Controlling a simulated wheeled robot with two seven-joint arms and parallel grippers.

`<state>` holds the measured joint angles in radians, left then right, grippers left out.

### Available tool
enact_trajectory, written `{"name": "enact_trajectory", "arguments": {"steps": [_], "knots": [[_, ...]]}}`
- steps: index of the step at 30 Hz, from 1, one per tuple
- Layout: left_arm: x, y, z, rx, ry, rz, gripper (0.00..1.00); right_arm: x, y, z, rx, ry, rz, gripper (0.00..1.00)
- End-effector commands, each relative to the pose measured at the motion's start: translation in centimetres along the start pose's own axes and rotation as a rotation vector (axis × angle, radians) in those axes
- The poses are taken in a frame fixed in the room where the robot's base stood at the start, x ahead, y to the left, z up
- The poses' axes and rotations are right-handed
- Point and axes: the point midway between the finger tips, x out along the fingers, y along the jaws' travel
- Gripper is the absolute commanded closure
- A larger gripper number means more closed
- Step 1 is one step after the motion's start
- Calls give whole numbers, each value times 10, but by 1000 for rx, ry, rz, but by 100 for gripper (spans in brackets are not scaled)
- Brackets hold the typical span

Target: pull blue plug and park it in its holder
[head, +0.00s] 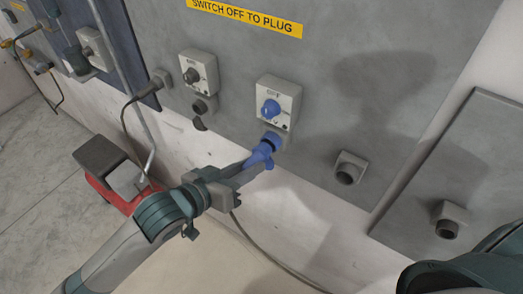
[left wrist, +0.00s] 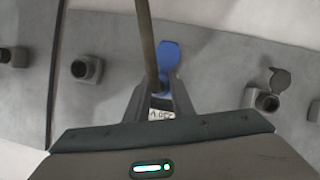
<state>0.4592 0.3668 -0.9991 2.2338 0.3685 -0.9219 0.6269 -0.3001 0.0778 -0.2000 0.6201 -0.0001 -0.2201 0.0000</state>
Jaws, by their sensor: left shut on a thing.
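The blue plug (head: 260,155) is at the blue-ringed socket under the switch box with a blue knob (head: 271,108). It looks seated in or touching the socket mouth; the fingers partly hide the join. My left gripper (head: 250,166) is shut on the plug from the lower left. In the left wrist view a blue rounded part (left wrist: 169,58) shows just beyond my fingers, with a dark cable running up past it. Two grey angled holders (head: 348,168) (head: 450,218) are on the panels to the right; both look empty. My right gripper is out of view.
A second switch box (head: 198,70) with a grey knob and socket is left of the blue one. A yellow sign (head: 245,16) is above. A red and grey object (head: 115,175) stands low at the left. A loose cable (head: 265,250) hangs below. My right arm shows at lower right.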

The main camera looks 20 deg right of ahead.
Motion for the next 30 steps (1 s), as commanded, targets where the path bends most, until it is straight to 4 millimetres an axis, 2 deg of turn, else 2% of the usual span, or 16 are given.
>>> {"name": "enact_trajectory", "arguments": {"steps": [21, 30], "knots": [[-17, 0, 6, 0, 2, 0, 100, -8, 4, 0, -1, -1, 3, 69], [-18, 0, 6, 1, 2, 0, 100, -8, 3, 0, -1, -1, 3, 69]]}}
